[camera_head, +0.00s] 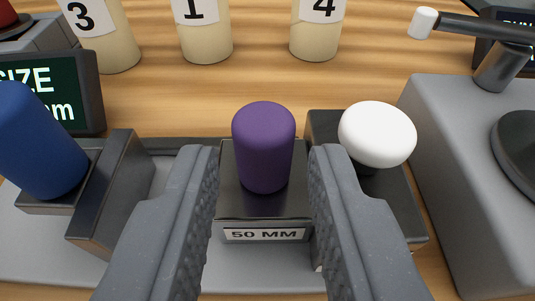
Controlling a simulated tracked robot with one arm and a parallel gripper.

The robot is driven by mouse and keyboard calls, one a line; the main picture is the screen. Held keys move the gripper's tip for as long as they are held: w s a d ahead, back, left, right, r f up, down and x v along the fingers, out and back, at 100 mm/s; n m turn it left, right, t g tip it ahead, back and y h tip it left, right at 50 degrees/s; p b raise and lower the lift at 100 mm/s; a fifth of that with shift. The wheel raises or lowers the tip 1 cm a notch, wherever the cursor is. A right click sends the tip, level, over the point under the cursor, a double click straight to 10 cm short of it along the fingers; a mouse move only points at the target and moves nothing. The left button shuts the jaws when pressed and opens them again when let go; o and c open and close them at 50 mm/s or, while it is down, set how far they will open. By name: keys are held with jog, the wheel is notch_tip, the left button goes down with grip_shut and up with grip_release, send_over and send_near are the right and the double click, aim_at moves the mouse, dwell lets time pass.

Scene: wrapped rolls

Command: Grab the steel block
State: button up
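A dark steel-looking block (230,206) with a "50 MM" label on its front sits in the middle of the camera view. A purple rounded cylinder (263,147) stands upright on its top. My gripper (264,160) is open, with one ridged grey finger to the left of the block and one to the right. Nothing is held between the fingers. The purple cylinder shows in the gap between the fingertips. The fingers hide parts of the block's sides, and I cannot tell whether they touch it.
A blue cylinder (38,140) stands at left beside a dark jaw-like block (112,195). A white knob (377,134) is at right on a dark block. A grey machine (455,170) stands further right. A display (60,95) and numbered cream rolls (205,35) stand behind. Bare wood (170,105) lies between.

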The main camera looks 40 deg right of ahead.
aim_at(266, 143)
jog(key=shift+x, duration=2.35)
jog(key=shift+r, duration=0.1)
grip_shut()
